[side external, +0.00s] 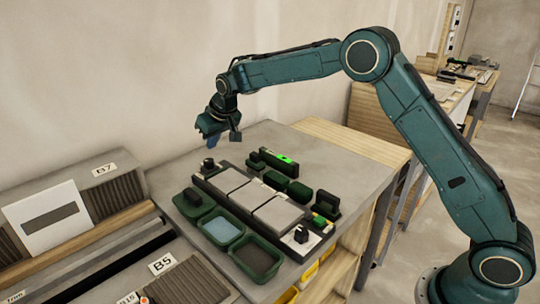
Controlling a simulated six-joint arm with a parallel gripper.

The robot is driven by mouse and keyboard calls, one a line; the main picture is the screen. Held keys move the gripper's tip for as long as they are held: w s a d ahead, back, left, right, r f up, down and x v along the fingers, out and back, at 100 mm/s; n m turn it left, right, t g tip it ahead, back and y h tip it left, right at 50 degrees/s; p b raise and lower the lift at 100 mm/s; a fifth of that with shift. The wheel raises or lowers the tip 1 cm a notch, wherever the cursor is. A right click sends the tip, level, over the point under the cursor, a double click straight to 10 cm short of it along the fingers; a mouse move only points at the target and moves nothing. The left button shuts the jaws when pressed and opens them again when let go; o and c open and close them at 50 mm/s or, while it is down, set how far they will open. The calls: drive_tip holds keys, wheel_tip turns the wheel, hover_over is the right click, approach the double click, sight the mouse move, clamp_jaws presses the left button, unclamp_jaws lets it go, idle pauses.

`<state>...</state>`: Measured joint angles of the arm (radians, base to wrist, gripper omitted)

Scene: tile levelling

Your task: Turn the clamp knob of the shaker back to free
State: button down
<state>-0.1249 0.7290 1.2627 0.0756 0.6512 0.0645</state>
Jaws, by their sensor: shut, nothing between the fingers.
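My gripper (212,141) hangs above the far left end of the grey worktop, pointing down, shut and empty. It is apart from everything on the bench. Below it is the dark tray (222,205) with several grey tiles in a row. A small black knob-like part (208,164) stands at the tray's far end. Another black knob (301,235) sits on a pale plate at the near end. I cannot tell which is the shaker's clamp knob, nor which way either is turned.
Green bins (254,258) stand along the tray's left side. A level with a bright green window (285,159) and dark green blocks (298,191) lie to its right. A black-handled tool (326,204) stands near the right edge. The worktop's far part (262,135) is clear.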

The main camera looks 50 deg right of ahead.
sight(211, 169)
drive_tip(key=shift+f, duration=0.1)
drive_tip(key=shift+f, duration=3.45)
drive_tip(key=shift+w+d, duration=0.1)
drive_tip(key=shift+w, duration=0.2)
drive_tip(key=shift+d, duration=0.4)
drive_tip(key=shift+s, duration=0.4)
drive_tip(key=shift+r, duration=0.15)
wheel_tip(211, 169, up, 6)
drive_tip(key=shift+f, duration=0.1)
